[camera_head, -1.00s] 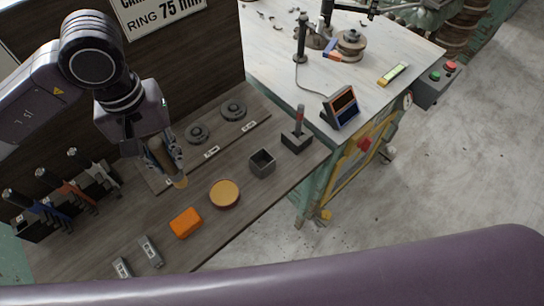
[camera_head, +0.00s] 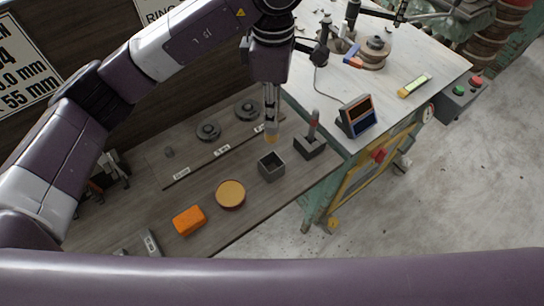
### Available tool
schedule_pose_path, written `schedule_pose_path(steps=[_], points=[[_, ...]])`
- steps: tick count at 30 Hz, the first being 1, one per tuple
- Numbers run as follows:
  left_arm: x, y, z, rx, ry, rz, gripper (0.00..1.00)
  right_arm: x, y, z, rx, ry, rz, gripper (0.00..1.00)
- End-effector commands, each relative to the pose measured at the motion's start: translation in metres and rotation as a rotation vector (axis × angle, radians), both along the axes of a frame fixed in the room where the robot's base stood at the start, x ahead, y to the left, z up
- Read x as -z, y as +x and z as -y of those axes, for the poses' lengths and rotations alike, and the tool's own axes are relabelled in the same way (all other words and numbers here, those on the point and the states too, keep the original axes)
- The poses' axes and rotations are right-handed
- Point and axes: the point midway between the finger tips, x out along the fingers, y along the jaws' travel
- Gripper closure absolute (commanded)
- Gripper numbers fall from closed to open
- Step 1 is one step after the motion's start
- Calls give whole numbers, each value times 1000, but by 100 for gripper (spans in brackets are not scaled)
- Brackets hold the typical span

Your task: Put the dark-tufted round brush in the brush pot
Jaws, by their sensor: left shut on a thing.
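My left gripper (camera_head: 271,122) points down and is shut on the round brush (camera_head: 270,138). Only the tan lower end of the brush shows below the fingers; a dark tuft cannot be made out. The brush pot (camera_head: 271,171) appears to be the square, dark grey, open box on the wooden bench. The gripper and brush appear just behind and above the pot in the picture, apart from it. The inside of the pot looks empty. My right gripper is not in view.
A grey block with an upright handle (camera_head: 312,142) stands right of the pot. A round tan-topped tin (camera_head: 230,194) and an orange block (camera_head: 189,220) lie to its left. Discs (camera_head: 208,131) sit on a labelled board behind. A small display (camera_head: 357,115) stands on the white table.

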Motion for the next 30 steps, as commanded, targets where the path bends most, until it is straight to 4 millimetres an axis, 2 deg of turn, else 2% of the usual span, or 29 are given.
schedule_pose_path(steps=[1, 6, 12, 15, 20, 27, 30], points=[[14, -2, -1, -1, 1, -9, 100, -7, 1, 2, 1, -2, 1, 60], [59, -2, -1, 0, 2, -8, 100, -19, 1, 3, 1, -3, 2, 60], [105, -1, -1, 0, 1, -4, 100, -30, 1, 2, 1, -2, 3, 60], [118, 0, 0, 1, 0, -2, 100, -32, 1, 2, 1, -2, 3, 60], [128, 0, 0, 1, -1, -1, 100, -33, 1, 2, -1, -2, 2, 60], [161, -1, -1, 1, 0, -3, 100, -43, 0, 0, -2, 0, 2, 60], [167, 0, -1, 3, 0, 0, 100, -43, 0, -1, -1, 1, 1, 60]])
